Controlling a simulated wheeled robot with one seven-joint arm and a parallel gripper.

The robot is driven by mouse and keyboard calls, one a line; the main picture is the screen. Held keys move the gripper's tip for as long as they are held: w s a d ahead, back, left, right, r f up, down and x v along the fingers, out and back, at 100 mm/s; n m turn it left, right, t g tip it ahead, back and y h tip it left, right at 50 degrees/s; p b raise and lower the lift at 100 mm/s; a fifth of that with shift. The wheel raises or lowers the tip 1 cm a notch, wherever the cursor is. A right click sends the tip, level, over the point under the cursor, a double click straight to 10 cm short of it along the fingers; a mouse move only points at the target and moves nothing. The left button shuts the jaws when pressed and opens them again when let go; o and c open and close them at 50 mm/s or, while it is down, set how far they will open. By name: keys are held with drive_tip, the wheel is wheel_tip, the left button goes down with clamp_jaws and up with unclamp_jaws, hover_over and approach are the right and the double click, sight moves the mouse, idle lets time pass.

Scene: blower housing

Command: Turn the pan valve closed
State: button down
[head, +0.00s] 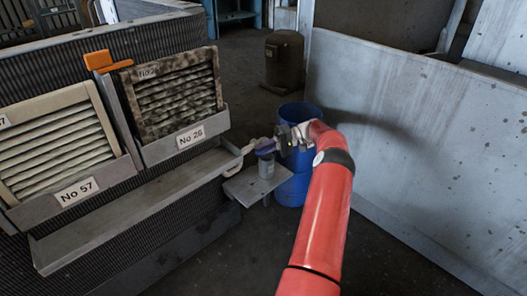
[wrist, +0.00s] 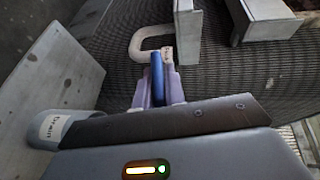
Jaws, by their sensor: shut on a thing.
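The pan valve has a blue handle (wrist: 157,78) beside a pale curved drain pipe (wrist: 143,36) in the wrist view. My gripper (wrist: 156,82) has one finger on each side of the blue handle and is shut on it. In the head view, my gripper (head: 266,147) is at the end of the long trough (head: 140,205), above a small stand. The pale pipe (head: 236,165) shows just left of it. The valve body is mostly hidden by my fingers, and the handle's exact angle to the pipe is hard to tell.
A blue barrel (head: 292,187) is close behind. Two filters, No 57 (head: 60,145) and No 26 (head: 172,95), sit at left. Floor is clear in front.

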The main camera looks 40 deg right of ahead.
drive_tip(key=shift+f+m+t+y+b, duration=0.15)
drive_tip(key=shift+m+t+y+b, duration=0.2)
drive_tip(key=shift+y+b, duration=0.35)
drive_tip(key=shift+y, duration=0.3)
drive_tip(key=c, duration=1.5)
unclamp_jaws()
drive_tip(key=shift+o, duration=0.2)
drive_tip(key=shift+d, duration=0.1)
